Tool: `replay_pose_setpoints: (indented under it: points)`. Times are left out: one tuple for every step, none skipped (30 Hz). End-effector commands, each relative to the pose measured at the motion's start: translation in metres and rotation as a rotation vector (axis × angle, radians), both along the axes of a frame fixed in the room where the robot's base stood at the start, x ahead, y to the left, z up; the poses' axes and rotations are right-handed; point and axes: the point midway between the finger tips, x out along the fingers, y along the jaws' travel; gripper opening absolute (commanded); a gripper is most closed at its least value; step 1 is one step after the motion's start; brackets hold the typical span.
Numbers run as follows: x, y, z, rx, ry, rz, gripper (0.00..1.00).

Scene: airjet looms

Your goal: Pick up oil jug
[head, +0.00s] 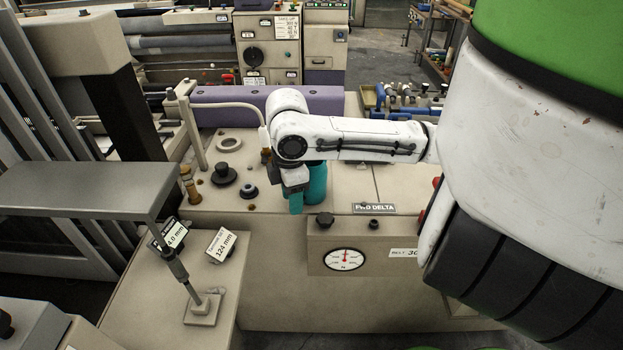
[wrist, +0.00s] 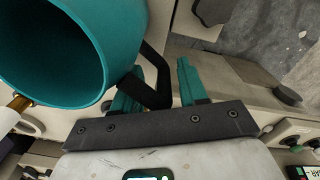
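The oil jug (wrist: 75,50) is teal with a black handle (wrist: 155,75). Its wide round mouth fills the upper left of the wrist view, and a brass spout pokes out at the left edge. In the head view the jug (head: 318,182) stands on the beige machine top, partly hidden behind my gripper (head: 295,200). In the wrist view my gripper (wrist: 160,90) has its teal fingers apart, with the handle between them. A gap shows between the handle and the right finger. The left finger is partly covered by the handle and jug.
Black knobs (head: 223,172) and a brass fitting (head: 189,183) stand left of the jug on the machine top. A purple beam (head: 235,95) runs behind. A gauge box (head: 345,252) sits in front. A blue tray (head: 410,100) holds parts at the back right.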

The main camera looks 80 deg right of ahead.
Motion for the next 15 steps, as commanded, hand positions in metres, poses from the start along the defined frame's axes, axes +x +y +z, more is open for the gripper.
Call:
replay_pose_setpoints:
  points:
    - [0.0,0.0,0.0001,0.0,0.0,0.0,0.37]
    - [0.0,0.0,0.0001,0.0,0.0,0.0,0.34]
    - [0.0,0.0,0.0002,0.0,0.0,0.0,0.31]
    - [0.0,0.0001,0.0002,0.0,0.0,0.0,0.28]
    - [0.0,0.0001,0.0002,0.0,0.0,0.0,0.25]
    - [0.0,0.0001,0.0002,0.0,0.0,0.0,0.21]
    - [0.0,0.0001,0.0002,0.0,0.0,0.0,0.18]
    - [0.0,0.0001,0.0002,0.0,0.0,0.0,0.15]
    - [0.0,0.0001,0.0002,0.0,0.0,0.0,0.12]
    - [0.0,0.0001,0.0002,0.0,0.0,0.0,0.09]
    - [0.0,0.0001,0.0003,0.0,0.0,0.0,0.06]
    - [0.0,0.0001,0.0003,0.0,0.0,0.0,0.02]
    - [0.0,0.0001,0.0003,0.0,0.0,0.0,0.0]
    - [0.0,0.0001,0.0003,0.0,0.0,0.0,0.0]
    - [0.0,0.0,0.0003,0.0,0.0,0.0,0.0]
